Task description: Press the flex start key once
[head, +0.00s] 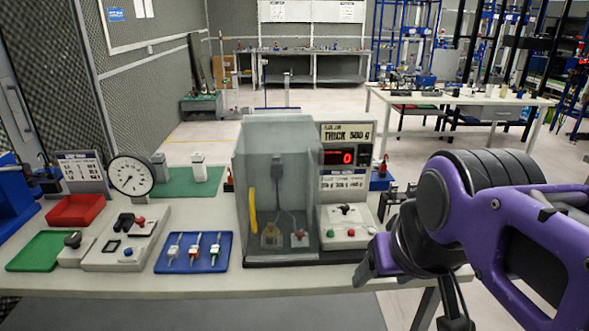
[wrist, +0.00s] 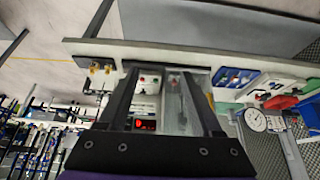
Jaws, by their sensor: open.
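A pale control box (head: 346,236) stands on the bench beside a clear-walled chamber (head: 250,190). It carries a green key, a red key and a dark knob; I cannot read which is the flex start key. Above it a panel shows a red 0 display (head: 346,157) under a "THICK 500 g" label. The box also shows upside down in the wrist view (wrist: 149,88), between my fingers. My gripper (wrist: 163,75) is open and empty. In the head view my purple arm reaches in from the right, with its end right of the control box, apart from the keys.
Left of the chamber are a blue tray (head: 194,252) with several small pieces, a pale fixture (head: 127,240), a green tray (head: 40,251), a red bin (head: 75,210) and a round dial gauge (head: 131,175). The front bench edge is clear.

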